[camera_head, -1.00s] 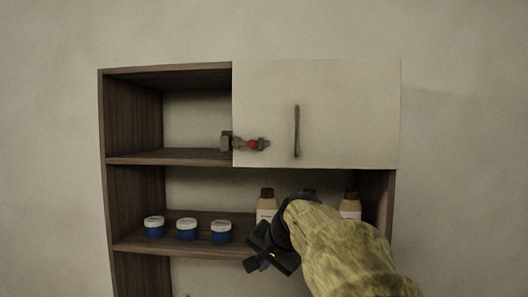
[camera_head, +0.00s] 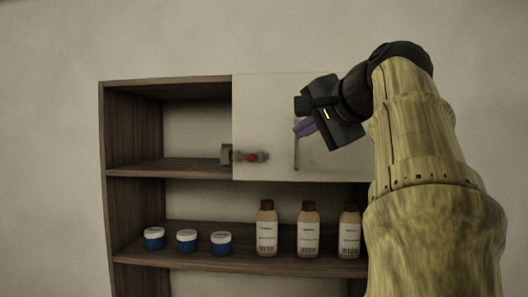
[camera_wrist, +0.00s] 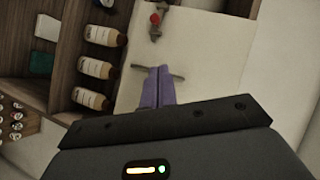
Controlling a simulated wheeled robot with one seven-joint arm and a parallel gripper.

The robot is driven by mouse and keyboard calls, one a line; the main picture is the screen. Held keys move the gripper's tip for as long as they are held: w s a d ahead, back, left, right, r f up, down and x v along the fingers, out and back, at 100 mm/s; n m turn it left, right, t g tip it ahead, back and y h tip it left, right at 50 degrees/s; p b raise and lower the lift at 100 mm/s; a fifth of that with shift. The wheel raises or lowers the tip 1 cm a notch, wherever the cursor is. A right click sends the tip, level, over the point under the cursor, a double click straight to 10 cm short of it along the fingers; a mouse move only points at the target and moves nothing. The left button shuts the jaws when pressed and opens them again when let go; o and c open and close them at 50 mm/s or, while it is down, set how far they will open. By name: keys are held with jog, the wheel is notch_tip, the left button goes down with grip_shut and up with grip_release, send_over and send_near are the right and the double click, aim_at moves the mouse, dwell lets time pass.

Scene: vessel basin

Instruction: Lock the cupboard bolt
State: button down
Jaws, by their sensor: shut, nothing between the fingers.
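The cupboard door (camera_head: 270,110) is a pale panel at the upper right of the wooden cupboard, with a dark vertical handle (camera_head: 296,152). The grey bolt (camera_head: 242,155) with a red knob sits at the door's lower left edge, its left block against the open compartment's side. In the wrist view the bolt (camera_wrist: 155,22) is at the top, beyond the handle (camera_wrist: 177,74). My gripper (camera_head: 300,128) is in front of the door at the handle, to the right of and above the bolt. Its purple fingers (camera_wrist: 158,88) are together and empty. Whether they touch the handle cannot be told.
Several blue jars with white lids (camera_head: 187,240) and three brown-capped bottles (camera_head: 308,230) stand on the shelf below (camera_head: 200,262). The upper left compartment (camera_head: 190,130) is empty. The space in front of the bolt is clear.

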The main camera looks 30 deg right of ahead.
jog(key=p, duration=0.3)
send_near(249, 157)
jog(key=w+d, duration=0.3)
jog(key=d, duration=0.2)
jog(key=w+a+f, duration=0.1)
jog(key=w+a+p, duration=0.1)
jog(key=w, duration=0.1)
jog(key=shift+a+f, duration=0.3)
jog(key=shift+f, duration=0.1)
jog(key=shift+s, duration=0.1)
